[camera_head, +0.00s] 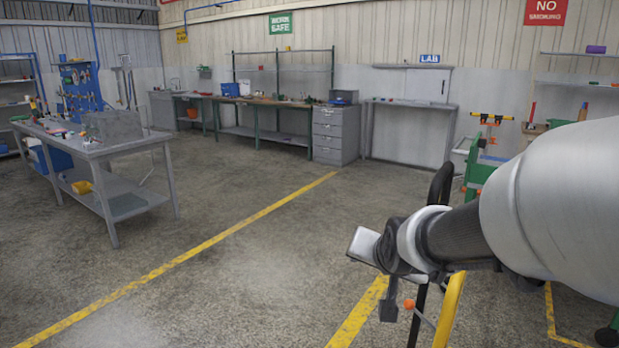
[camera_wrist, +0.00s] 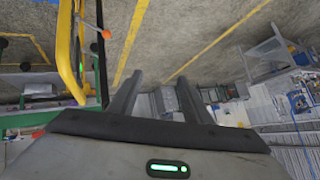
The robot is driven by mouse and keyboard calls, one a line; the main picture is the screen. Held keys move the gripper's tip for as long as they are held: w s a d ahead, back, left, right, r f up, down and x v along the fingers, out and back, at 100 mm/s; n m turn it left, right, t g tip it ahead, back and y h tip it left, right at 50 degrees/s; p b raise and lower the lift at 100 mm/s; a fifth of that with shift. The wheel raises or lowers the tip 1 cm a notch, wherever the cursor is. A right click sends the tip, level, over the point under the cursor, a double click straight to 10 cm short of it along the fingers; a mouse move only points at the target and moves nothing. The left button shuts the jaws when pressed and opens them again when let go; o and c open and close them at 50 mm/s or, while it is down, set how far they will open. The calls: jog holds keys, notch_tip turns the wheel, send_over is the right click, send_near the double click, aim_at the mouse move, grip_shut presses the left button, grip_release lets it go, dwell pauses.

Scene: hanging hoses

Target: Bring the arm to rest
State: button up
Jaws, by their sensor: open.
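My arm (camera_head: 555,205) reaches in from the right edge of the head view, over the floor. Its wrist end (camera_head: 365,245) is near the middle right of that view. In the wrist view my gripper (camera_wrist: 156,82) shows two dark fingers spread apart, with nothing between them. A yellow frame with a black post stands beside and behind my wrist; the yellow bar (camera_head: 451,310) shows low in the head view. In the wrist view the yellow tube (camera_wrist: 76,55) and the black post (camera_wrist: 103,50) are left of the fingers. I cannot tell if anything touches the arm.
A grey table (camera_head: 150,140) stands at the left. A long workbench (camera_head: 262,102) and a drawer cabinet (camera_head: 335,135) line the back wall. A green cart (camera_head: 478,160) is at the right behind my arm. The floor (camera_head: 250,270) in the middle is clear, with yellow lines.

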jog(key=s+d+r+n+g, duration=0.1)
jog(key=s+n+g, duration=0.1)
jog(key=s, duration=1)
jog(key=s+r+n+g, duration=0.2)
jog(key=s, duration=1)
notch_tip(320, 180, up, 22)
jog(key=p, duration=2.2)
jog(key=shift+w+d, duration=0.2)
jog(key=shift+w, duration=0.15)
